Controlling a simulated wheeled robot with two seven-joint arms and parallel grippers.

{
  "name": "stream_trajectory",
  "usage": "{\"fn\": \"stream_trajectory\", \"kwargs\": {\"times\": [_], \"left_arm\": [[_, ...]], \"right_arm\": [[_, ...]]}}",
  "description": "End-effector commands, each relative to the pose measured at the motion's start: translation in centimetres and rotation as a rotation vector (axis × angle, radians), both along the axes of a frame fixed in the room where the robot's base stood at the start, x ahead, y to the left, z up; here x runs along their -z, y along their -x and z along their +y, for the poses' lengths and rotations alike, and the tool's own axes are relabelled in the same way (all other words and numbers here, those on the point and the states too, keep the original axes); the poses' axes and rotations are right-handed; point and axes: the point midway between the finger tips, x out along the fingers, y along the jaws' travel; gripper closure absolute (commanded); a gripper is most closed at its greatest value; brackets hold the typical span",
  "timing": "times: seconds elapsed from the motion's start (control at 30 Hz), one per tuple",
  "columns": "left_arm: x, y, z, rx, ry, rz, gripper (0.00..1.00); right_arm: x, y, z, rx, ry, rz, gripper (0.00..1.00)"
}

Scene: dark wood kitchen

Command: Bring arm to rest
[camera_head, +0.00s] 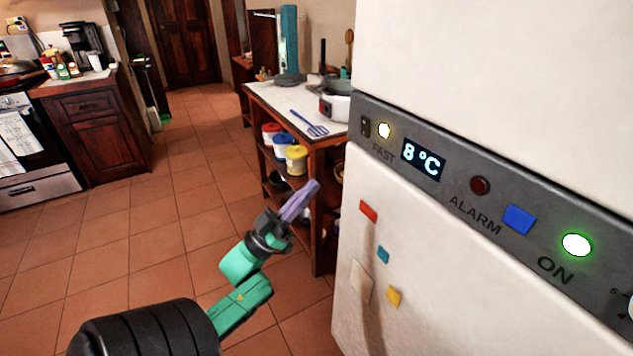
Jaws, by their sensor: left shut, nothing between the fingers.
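My left gripper (299,202) has purple fingers and a dark wrist, on a green and black arm that comes in from the bottom left. Its fingers are shut together with nothing between them. It points up and to the right, in front of the lower part of a wooden shelf table and left of the fridge door. It appears to hang free in the air. My right gripper is not in view.
A white fridge (470,290) with a grey control panel (460,175) fills the right side, close to the arm. The shelf table (290,110) holds a blue spatula (308,124) and a pot. A counter (95,135) and oven stand far left. Tiled floor (150,240) is clear.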

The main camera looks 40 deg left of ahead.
Motion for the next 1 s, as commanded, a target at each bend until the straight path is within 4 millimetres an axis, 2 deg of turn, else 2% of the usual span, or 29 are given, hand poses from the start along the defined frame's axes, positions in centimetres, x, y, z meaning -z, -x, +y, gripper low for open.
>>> {"fn": "stream_trajectory", "kwargs": {"times": [0.17,0.53,0.63,0.67,0.77,0.8,0.87,0.9,0.97,1.0], "left_arm": [[0.0,0.0,0.0,0.000,0.000,-0.001,1.00],[0.0,0.0,0.0,-0.001,0.001,0.000,1.00],[1.7,-0.6,0.6,-0.030,0.003,0.049,1.00],[2.9,-1.0,0.9,-0.050,0.005,0.085,1.00],[9.7,-2.6,2.4,-0.141,0.007,0.275,1.00],[13.3,-3.0,2.9,-0.181,0.004,0.374,1.00],[19.1,-3.1,3.4,-0.234,-0.006,0.534,1.00],[22.9,-2.8,3.4,-0.262,-0.016,0.640,1.00],[28.6,-1.8,3.1,-0.292,-0.038,0.797,1.00],[32.3,-0.7,2.6,-0.304,-0.055,0.904,1.00]], "right_arm": [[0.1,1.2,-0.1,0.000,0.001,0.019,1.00],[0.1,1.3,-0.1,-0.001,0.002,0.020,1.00],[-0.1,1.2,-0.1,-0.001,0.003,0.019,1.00],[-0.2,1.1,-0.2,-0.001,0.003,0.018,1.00],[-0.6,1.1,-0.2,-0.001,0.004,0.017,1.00],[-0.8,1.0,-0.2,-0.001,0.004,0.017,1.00],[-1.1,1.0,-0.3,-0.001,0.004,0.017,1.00],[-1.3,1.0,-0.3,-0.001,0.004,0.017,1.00],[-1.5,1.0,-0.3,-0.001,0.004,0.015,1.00],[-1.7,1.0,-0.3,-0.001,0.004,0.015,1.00]]}}
